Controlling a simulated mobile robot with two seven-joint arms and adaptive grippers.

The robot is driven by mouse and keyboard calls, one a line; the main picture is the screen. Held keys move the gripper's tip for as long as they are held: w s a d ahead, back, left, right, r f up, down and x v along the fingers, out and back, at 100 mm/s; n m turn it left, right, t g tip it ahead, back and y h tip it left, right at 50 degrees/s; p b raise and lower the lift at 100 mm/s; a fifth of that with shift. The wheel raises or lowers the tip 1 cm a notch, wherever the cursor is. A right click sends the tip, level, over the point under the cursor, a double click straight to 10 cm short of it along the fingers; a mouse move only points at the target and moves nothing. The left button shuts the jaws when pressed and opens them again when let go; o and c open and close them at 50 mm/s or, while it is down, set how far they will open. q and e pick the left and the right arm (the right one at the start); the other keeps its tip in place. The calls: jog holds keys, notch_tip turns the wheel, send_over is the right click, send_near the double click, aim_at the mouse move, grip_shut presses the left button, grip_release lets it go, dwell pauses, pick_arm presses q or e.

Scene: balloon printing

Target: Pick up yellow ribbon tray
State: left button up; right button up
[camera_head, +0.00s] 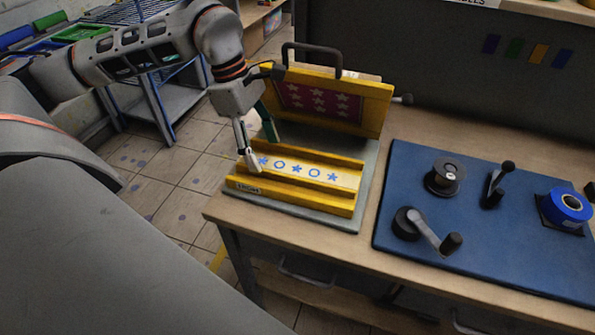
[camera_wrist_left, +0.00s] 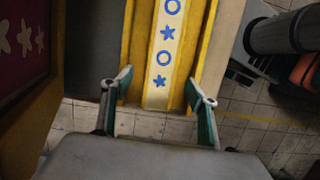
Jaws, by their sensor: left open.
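The yellow ribbon tray (camera_head: 290,197) lies on a grey base plate (camera_head: 347,220) on the table. A cream ribbon (camera_head: 310,173) with blue stars and circles runs along its middle. In the left wrist view the tray (camera_wrist_left: 205,40) and its ribbon (camera_wrist_left: 162,55) run up between the fingers. My left gripper (camera_head: 261,151) is open at the tray's left end, with its fingertips apart on either side of the ribbon end; whether they touch the tray cannot be told. My right gripper is not in view.
A raised yellow lid (camera_head: 375,105) with a red star-patterned panel (camera_head: 320,102) stands behind the tray. A blue mat (camera_head: 480,245) to the right carries a black spool (camera_head: 446,176), cranks and a blue tape roll (camera_head: 567,207). The table's front edge is close to the tray.

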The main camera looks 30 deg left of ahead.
aim_at(297, 169)
pick_arm(q)
jog(key=shift+w+d, duration=0.15)
jog(key=shift+d, duration=0.4)
jog(key=shift+w+d, duration=0.15)
jog(key=shift+d, duration=0.4)
jog(key=shift+w+d, duration=0.1)
jog(key=shift+d, duration=0.35)
jog(key=d, duration=0.2)
jog(key=w+d, duration=0.1)
jog(key=shift+d+r+p, duration=0.1)
jog(key=shift+d+p, duration=0.3)
jog(key=shift+x, duration=1.25)
jog(key=shift+s+a+f, duration=0.1)
jog(key=shift+a+f, duration=0.1)
jog(key=shift+f, duration=0.2)
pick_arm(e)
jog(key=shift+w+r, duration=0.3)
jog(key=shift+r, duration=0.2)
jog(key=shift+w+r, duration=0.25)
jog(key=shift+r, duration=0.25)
pick_arm(q)
jog(key=c, duration=1.4)
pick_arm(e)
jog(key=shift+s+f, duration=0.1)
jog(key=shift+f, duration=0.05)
